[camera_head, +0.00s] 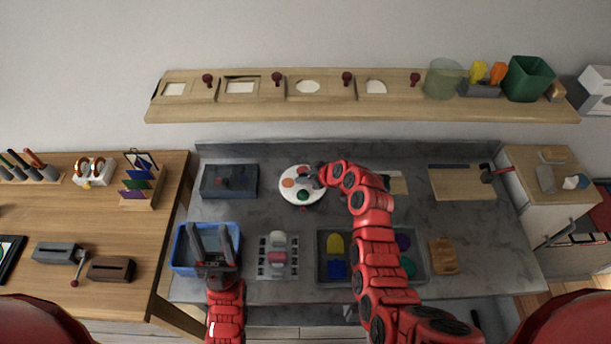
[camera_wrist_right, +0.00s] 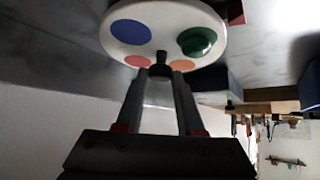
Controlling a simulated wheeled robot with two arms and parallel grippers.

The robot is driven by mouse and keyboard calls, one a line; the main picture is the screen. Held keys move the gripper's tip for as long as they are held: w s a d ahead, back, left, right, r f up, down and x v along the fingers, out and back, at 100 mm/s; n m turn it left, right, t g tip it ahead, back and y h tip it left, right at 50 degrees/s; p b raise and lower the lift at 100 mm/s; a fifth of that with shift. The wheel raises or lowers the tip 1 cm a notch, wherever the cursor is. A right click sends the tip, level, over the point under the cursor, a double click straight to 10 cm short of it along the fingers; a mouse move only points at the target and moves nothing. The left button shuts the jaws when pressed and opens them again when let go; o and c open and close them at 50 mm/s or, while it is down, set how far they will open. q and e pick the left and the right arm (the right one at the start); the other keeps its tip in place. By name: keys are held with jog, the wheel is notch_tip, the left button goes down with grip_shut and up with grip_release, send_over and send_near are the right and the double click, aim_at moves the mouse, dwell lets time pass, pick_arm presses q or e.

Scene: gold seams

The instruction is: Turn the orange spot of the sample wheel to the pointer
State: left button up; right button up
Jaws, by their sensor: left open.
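The sample wheel (camera_head: 293,197) is a white disc on the grey worktop. An orange spot (camera_head: 288,183) is on its left part and a green spot (camera_head: 303,195) at its front. A dark red piece, likely the pointer (camera_head: 304,208), sits at the front edge, nearest the green. In the right wrist view, the wheel (camera_wrist_right: 163,20) shows blue, green and two orange-red spots. My right gripper (camera_wrist_right: 161,72) is at the wheel's edge, its fingertips close on both sides of a dark knob (camera_wrist_right: 161,58). My left gripper (camera_head: 212,232) is open and empty over a blue bin.
The blue bin (camera_head: 178,262) is at the worktop's left front. A dark grey box (camera_head: 228,180) stands left of the wheel. A grey rack (camera_head: 278,257) and a tray of coloured pieces (camera_head: 322,270) are in front of it. A wooden shelf (camera_head: 300,107) runs behind.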

grip_shut()
dwell(1.0)
